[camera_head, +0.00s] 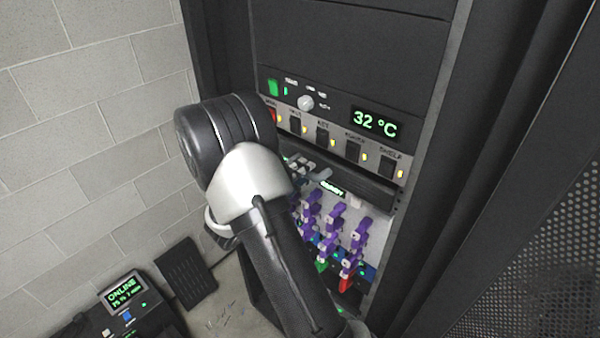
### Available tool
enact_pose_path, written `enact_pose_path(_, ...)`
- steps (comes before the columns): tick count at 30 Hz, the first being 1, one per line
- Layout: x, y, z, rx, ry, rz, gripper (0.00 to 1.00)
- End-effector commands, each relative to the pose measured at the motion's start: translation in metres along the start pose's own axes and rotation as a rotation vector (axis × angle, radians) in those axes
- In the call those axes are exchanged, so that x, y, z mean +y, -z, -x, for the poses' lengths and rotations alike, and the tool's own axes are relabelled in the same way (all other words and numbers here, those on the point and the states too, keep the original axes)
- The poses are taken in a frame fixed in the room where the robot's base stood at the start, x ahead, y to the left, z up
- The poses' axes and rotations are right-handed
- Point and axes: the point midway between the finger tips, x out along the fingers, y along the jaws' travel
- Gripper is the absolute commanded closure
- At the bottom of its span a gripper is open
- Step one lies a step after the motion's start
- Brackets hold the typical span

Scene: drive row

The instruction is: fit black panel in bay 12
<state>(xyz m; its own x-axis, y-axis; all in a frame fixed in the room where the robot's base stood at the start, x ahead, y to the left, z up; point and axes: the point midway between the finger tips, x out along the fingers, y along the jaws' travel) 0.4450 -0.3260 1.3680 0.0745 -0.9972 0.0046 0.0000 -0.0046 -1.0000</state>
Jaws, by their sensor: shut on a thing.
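My gripper is not visible; my own arm (285,265) rises from the bottom and bends in front of the rack, hiding part of it. I cannot make out the black panel for certain, nor whether anything is held. No bay number 12 can be read.
A green "32 °C" display (376,123) sits above several labelled switches. Purple-handled plugs (335,220) fill a lower panel. A dark ribbed slab (185,272) lies by the block wall (90,120). An "ONLINE" device (125,300) stands lower left. Perforated metal (540,270) is at right.

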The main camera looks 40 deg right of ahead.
Motion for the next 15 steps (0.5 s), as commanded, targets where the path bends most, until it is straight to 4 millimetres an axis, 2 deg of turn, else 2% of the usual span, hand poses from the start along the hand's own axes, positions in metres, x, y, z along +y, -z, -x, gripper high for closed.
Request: enact_pose_path(15,-0.0008,-0.0002,-0.0058,0.000,0.002,-0.001,1.00)
